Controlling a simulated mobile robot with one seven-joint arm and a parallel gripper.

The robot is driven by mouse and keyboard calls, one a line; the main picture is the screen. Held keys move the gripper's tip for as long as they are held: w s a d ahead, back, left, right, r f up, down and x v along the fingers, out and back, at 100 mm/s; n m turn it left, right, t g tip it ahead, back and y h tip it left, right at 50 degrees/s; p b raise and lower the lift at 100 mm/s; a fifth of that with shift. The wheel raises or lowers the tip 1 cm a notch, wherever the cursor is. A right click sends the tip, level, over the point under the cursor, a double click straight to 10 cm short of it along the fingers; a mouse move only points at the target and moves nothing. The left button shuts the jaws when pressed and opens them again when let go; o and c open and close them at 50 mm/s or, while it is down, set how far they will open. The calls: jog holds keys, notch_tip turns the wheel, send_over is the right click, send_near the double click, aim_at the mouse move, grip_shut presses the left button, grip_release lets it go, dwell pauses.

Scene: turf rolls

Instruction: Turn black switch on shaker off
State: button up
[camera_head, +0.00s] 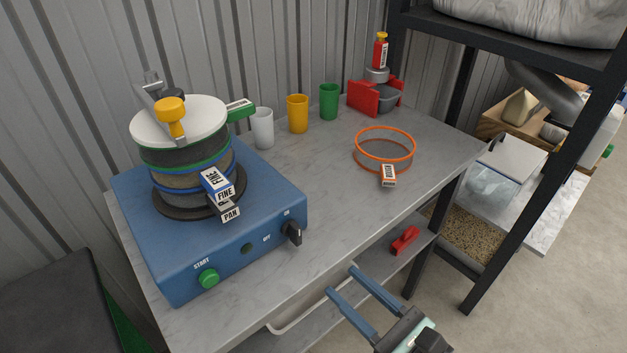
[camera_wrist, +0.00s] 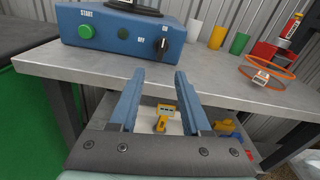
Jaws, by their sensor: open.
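The blue shaker (camera_head: 180,263) stands on the left of the marble-grey table, with a stack of sieves (camera_head: 190,150) clamped on it. The black switch (camera_head: 292,232) is on the right of its front face, beside ON and OFF labels; it also shows in the wrist view (camera_wrist: 163,44). The knob's handle looks roughly upright, nearer the ON label. My gripper (camera_head: 341,284) is open and empty, in front of the table edge, to the right of and below the switch. In the wrist view my two blue fingers (camera_wrist: 157,76) point toward the shaker, apart from the switch.
A green START button (camera_head: 208,278) is left on the same panel. White, yellow (camera_head: 297,114) and green cups stand behind. An orange ring sieve (camera_head: 385,148) lies at the right. A dark shelf post (camera_head: 535,160) rises at the right. A lower shelf holds a red item (camera_head: 405,240).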

aim_at(299, 233)
jog(key=shift+m+y, duration=0.3)
jog(key=shift+m, duration=0.3)
jog(key=x, duration=0.8)
jog(key=r+x, duration=0.1)
jog(key=x, duration=0.3)
jog(key=shift+w, duration=0.35)
grip_shut()
